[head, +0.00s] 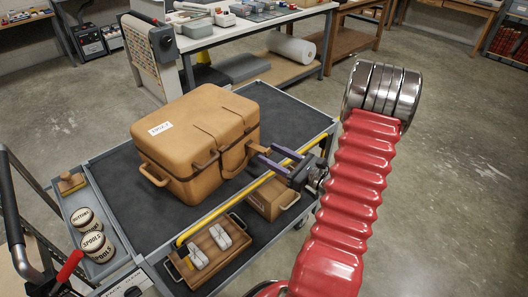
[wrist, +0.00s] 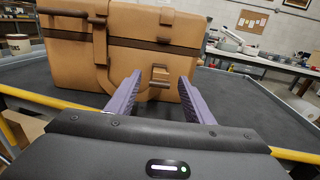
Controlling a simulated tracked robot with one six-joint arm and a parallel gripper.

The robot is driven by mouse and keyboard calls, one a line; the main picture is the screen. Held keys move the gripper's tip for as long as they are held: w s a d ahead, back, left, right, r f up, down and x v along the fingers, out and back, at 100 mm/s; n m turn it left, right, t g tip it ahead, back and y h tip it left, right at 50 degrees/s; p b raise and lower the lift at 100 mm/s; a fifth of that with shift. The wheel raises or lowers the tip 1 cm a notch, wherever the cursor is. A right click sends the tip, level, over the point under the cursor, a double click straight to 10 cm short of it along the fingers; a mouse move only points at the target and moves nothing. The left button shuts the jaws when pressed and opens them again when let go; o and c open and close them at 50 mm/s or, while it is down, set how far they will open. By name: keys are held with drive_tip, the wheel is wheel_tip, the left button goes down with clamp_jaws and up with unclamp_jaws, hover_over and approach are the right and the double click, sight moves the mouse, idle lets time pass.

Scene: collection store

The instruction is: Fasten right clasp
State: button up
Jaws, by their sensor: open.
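A tan case (head: 195,140) with its lid down stands on the cart's dark top. In the wrist view, the case (wrist: 60,65) shows a dark band along its front. A left strap (wrist: 100,45) crosses that band. The right clasp (wrist: 159,72) is a small brown loop low on the front, below the band; whether it is latched is unclear. My gripper (wrist: 160,78) is open, its purple fingers on either side of the right clasp. Contact cannot be told. In the head view, my gripper (head: 262,158) reaches the case's front right.
The cart (head: 285,105) has a yellow rail (head: 222,210) along its near edge. A wooden tray (head: 210,252) with pale blocks and a small brown box (head: 272,200) sit below. Labelled round tins (head: 88,232) stand at left. A workbench (head: 240,32) is behind; cart space right of the case is clear.

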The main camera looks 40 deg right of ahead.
sight(260, 149)
drive_tip(key=shift+w+a, duration=0.15)
drive_tip(key=shift+w, duration=0.7)
drive_tip(key=shift+w+a, duration=0.15)
drive_tip(key=shift+w, duration=0.7)
clamp_jaws()
drive_tip(key=shift+a, duration=0.1)
